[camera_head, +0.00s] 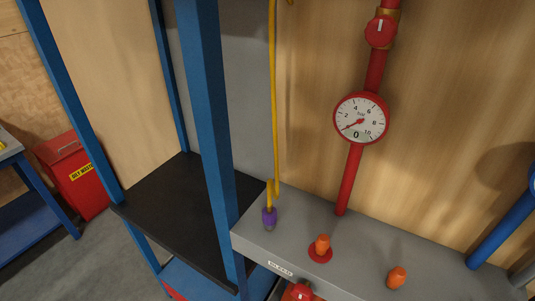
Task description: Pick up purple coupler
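The purple coupler (269,217) is a small purple piece with a darker tip, at the lower end of a yellow hose (273,100). It is at the left end of the grey box-shaped ledge (345,262). I cannot tell whether it rests on the ledge or hangs just above it. Neither of my grippers shows in the head view.
A blue-framed rack with a black shelf (180,215) stands left of the ledge. Orange knobs (322,243) sit on the ledge, with a red valve (299,291) in front. A red pipe with a gauge (361,118) rises behind. A red bin (75,172) stands far left.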

